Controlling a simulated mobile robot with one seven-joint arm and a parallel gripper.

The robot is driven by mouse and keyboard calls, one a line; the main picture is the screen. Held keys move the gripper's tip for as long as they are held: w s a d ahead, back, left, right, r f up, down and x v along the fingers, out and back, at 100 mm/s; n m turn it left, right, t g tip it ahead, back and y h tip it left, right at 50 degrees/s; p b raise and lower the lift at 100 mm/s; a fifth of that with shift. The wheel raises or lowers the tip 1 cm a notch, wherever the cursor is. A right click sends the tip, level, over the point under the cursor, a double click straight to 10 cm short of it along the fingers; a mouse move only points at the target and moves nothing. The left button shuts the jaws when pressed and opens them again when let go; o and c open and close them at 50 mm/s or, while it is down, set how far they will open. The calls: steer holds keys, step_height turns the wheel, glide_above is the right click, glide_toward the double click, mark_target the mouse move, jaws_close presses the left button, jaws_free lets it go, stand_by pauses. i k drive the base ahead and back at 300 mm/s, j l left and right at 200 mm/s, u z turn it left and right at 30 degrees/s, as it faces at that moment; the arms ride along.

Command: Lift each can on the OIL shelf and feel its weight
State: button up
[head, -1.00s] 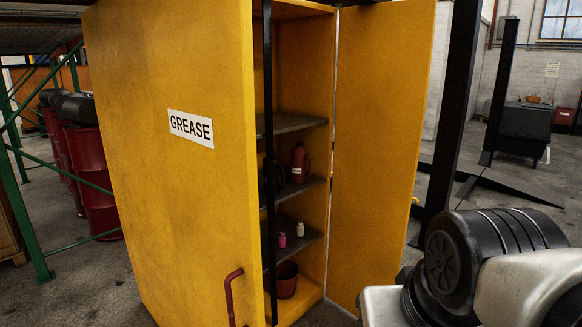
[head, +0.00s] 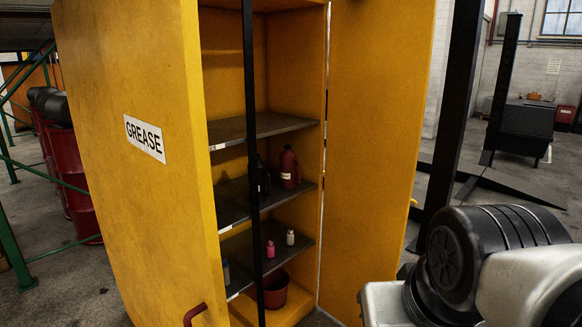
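A yellow cabinet stands in front of me, its left door (head: 100,110) marked GREASE and its right door (head: 375,150) swung open. Inside, a dark red can (head: 289,168) with a pale label and a black can (head: 262,178) stand on a middle shelf (head: 233,205). A small pink bottle (head: 270,249) and a small white bottle (head: 290,237) stand on the shelf below (head: 308,245). The shelf edges carry small tags too small to read, so I cannot tell which shelf is OIL. My gripper is out of view; only part of my arm shows at lower right.
A black vertical bar crosses the cabinet opening. The upper shelf (head: 265,127) looks empty where visible. A dark red bucket (head: 276,290) sits at the bottom. Red drums (head: 70,165) and a green rack stand at left. A black post (head: 455,120) stands right of the cabinet.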

mark_target(289, 161)
steer(key=i+l+z, duration=0.1)
steer(key=i+l, duration=0.3)
steer(key=i, duration=0.15)
steer(key=i+l+z, duration=0.1)
steer(key=i+l, duration=0.3)
steer(key=i, duration=0.2)
steer(key=i+j+z, duration=0.1)
steer(key=i+j, duration=0.25)
steer(key=i, duration=0.2)
steer(key=i+j+z, duration=0.15)
steer(key=i+j, duration=0.2)
steer(key=i, duration=0.2)
steer(key=i+j, duration=0.15)
steer(key=j, duration=0.15)
steer(key=i+j, duration=0.1)
steer(key=j, duration=0.25)
